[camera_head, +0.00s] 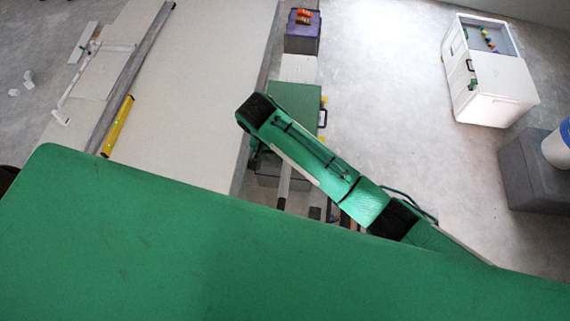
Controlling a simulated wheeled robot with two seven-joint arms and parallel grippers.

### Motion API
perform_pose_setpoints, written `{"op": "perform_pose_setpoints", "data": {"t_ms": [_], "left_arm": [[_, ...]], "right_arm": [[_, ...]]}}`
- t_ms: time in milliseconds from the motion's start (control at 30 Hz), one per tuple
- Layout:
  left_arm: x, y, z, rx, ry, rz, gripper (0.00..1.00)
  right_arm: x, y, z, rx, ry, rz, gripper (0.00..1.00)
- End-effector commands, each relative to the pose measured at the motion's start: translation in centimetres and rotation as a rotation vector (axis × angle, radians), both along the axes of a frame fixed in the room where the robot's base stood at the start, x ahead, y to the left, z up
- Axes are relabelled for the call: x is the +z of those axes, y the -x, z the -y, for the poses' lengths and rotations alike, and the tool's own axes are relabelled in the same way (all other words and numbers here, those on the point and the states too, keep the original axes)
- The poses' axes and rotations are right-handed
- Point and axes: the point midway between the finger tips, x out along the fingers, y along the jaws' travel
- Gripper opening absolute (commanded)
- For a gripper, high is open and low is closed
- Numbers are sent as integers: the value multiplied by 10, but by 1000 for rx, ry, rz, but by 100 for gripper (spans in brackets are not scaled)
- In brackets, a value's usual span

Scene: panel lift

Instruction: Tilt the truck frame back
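The truck frame is not clearly visible. A short grey bar (284,186) and a few dark and brown pieces (315,213) show below my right arm, and I cannot tell whether they belong to it. My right arm, green with black joints, comes in from the lower right and reaches up and left over this spot. Its far joint is beside the right edge of a large pale panel (205,85). My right gripper is hidden below the arm. My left gripper is not in view. A broad green surface, apparently part of my own body, covers the bottom of the picture.
A grey straightedge (133,72) and yellow level (118,125) lie on the panel's left side. A green case (298,100) and purple box (302,38) stand right of the panel. A white cooler (487,85) and grey block (535,180) stand farther right. Bare floor (385,90) lies between.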

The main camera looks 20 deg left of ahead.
Motion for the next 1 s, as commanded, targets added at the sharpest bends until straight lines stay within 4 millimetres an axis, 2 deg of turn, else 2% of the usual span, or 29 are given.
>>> {"op": "perform_pose_setpoints", "data": {"t_ms": [33,100,400,600,800,1000], "left_arm": [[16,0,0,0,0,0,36],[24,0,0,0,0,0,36],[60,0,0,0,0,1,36],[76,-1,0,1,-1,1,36],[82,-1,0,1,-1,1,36],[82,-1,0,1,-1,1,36]], "right_arm": [[14,0,1,0,4,0,48],[24,0,1,1,4,-1,48],[69,-1,1,1,4,0,48],[95,-1,1,0,4,0,48],[106,0,1,-1,4,-2,48],[106,1,1,-1,4,-5,48]]}}
